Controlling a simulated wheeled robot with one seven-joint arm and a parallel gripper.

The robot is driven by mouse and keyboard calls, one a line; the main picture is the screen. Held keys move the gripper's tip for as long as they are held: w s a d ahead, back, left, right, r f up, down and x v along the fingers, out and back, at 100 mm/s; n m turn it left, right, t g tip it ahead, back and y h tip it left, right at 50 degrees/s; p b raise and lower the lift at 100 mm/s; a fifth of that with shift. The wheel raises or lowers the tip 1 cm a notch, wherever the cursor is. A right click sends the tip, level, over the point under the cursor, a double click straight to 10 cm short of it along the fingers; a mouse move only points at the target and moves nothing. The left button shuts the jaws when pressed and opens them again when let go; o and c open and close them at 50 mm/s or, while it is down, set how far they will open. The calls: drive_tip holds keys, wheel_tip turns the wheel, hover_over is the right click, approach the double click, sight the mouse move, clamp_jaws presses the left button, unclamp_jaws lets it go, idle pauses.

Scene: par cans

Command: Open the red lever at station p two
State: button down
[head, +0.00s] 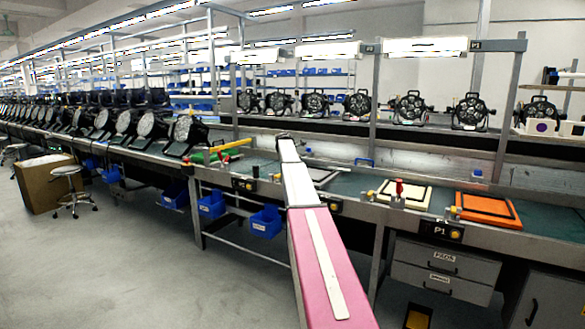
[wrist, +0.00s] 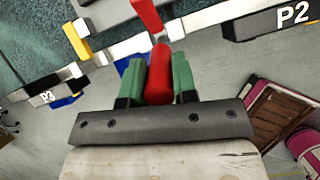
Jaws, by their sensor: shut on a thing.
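In the wrist view, my gripper (wrist: 160,75) has green-padded fingers on both sides of a red lever handle (wrist: 160,70). The fingers are closed on the handle. Another red piece (wrist: 146,12) shows above it, beyond a pale bar; I cannot tell how the two join. The P2 sign (wrist: 292,15) is at the upper right, on a dark box at the bench edge. In the head view, my arm reaches over the bench, and my gripper and this lever are hidden.
The P3 sign (wrist: 45,97) and a yellow block (wrist: 77,40) lie to the left in the wrist view. In the head view, another red lever (head: 398,188) stands near the P1 sign (head: 440,231), beside an orange tray (head: 487,218).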

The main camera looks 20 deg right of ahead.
drive_tip(key=c, duration=0.9)
unclamp_jaws()
drive_tip(key=v, duration=1)
drive_tip(key=shift+r, duration=0.35)
drive_tip(key=shift+a, duration=0.15)
